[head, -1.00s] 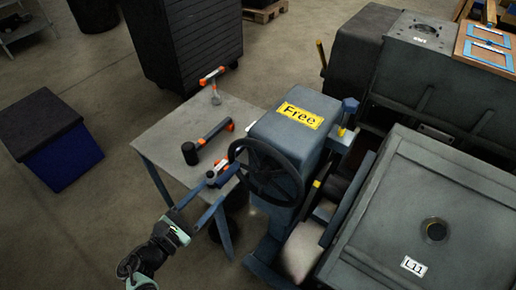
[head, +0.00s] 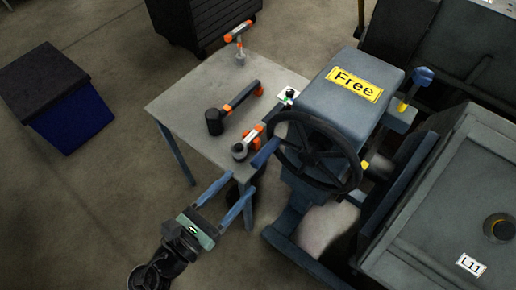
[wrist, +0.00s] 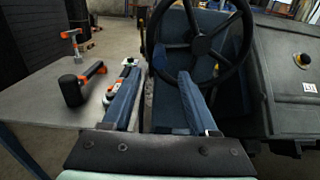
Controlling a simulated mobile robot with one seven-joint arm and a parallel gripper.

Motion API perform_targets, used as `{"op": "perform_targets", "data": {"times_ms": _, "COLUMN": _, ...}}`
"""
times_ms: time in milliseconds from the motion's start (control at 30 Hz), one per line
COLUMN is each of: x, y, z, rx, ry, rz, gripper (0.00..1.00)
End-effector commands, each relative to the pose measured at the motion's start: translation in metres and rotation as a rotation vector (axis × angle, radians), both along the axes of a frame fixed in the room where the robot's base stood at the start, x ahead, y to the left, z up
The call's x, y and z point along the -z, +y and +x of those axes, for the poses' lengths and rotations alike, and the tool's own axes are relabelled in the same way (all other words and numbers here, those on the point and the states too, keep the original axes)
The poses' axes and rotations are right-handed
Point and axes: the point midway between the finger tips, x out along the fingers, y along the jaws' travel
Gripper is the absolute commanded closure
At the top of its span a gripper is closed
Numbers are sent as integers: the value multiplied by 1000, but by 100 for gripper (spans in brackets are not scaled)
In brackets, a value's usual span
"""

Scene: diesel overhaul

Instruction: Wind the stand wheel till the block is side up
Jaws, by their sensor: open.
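The stand wheel (head: 317,152) is a dark spoked handwheel on the near side of a blue-grey gearbox housing (head: 350,95) with a yellow "Free" label (head: 354,86). A blue handle (head: 265,153) juts out at the wheel's left rim. In the wrist view the wheel (wrist: 200,42) stands ahead, beyond the fingertips. My gripper (head: 231,189) is open and empty, to the lower left of the wheel and apart from it. Its two blue fingers (wrist: 158,88) point toward the wheel. A large grey block-like body (head: 445,190) marked L11 lies at the right; I cannot tell its exact orientation.
A grey table (head: 184,105) left of the wheel holds a black mallet (head: 215,121), an orange-tipped tool (head: 239,40) and another orange-and-grey tool (head: 246,143). A blue bin (head: 72,122) with a dark lid stands far left. Floor is clear at lower left.

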Motion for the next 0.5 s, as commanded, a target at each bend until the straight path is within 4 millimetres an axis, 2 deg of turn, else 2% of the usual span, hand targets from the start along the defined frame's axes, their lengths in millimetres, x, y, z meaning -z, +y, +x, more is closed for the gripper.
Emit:
{"op": "perform_targets", "data": {"times_ms": 300, "x": 0, "y": -40, "z": 55, "rx": 3, "ry": -2, "rz": 1, "gripper": 41}}
{"op": "perform_targets", "data": {"times_ms": 500, "x": 0, "y": -56, "z": 78, "rx": -1, "ry": -1, "rz": 2, "gripper": 41}}
